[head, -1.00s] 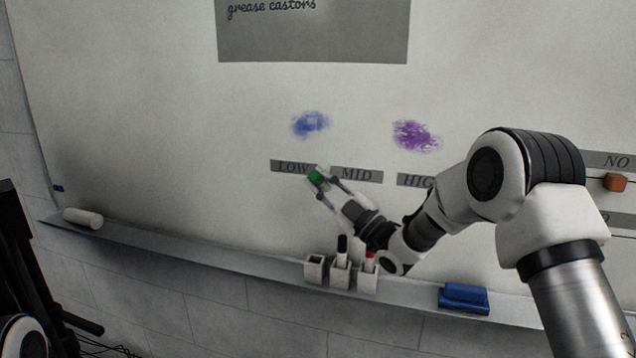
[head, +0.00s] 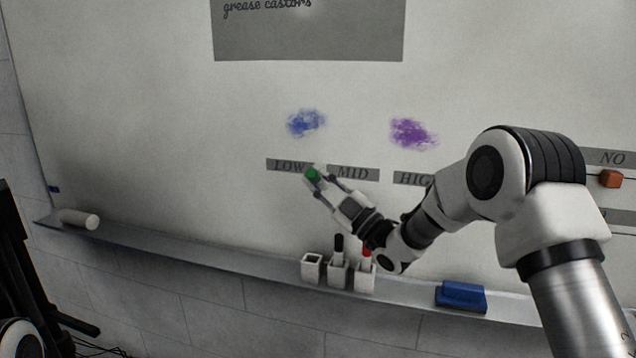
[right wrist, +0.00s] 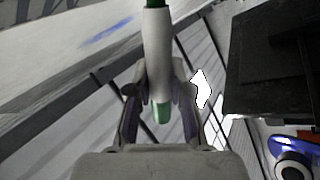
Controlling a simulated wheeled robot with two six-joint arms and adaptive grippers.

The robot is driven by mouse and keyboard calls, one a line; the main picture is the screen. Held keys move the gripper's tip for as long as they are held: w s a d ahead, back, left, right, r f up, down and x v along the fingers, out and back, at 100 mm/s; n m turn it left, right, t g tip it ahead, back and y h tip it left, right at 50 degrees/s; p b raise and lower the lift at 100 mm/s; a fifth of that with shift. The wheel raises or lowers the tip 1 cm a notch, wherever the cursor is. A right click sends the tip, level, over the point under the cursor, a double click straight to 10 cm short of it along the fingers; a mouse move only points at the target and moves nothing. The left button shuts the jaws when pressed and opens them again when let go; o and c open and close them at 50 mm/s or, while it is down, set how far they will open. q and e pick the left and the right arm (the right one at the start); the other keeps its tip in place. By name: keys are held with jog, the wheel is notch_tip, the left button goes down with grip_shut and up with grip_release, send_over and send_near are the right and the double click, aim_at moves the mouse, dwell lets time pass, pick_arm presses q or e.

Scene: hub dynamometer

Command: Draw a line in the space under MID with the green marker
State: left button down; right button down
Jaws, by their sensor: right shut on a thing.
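The white-bodied marker with green ends (right wrist: 157,45) is held in my right gripper (right wrist: 159,92), whose fingers are shut on its body. In the head view the marker's green end (head: 313,174) shows between the fingertips, in front of the board between the LOW label (head: 288,165) and the MID label (head: 353,173). I cannot tell whether the marker touches the board. The whiteboard (head: 180,130) is bare under MID where it shows; my right gripper and forearm cover part of that space. My left gripper is not in view.
A ledge (head: 200,249) runs below the board. It carries a white cylinder (head: 78,219), an empty holder cup (head: 312,267), a black marker (head: 339,246), a red marker (head: 366,257) and a blue eraser (head: 461,296). Blue and purple smudges (head: 412,133) lie above the labels.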

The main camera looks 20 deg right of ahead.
jog(key=shift+w+d, duration=0.5)
jog(key=shift+w, duration=0.2)
dwell(0.6)
jog(key=shift+s+d+b, duration=0.5)
jog(key=shift+d+b, duration=0.05)
jog(key=shift+d, duration=0.05)
jog(key=shift+s+d+b, duration=0.3)
jog(key=shift+d+b, duration=0.05)
jog(key=shift+d, duration=0.2)
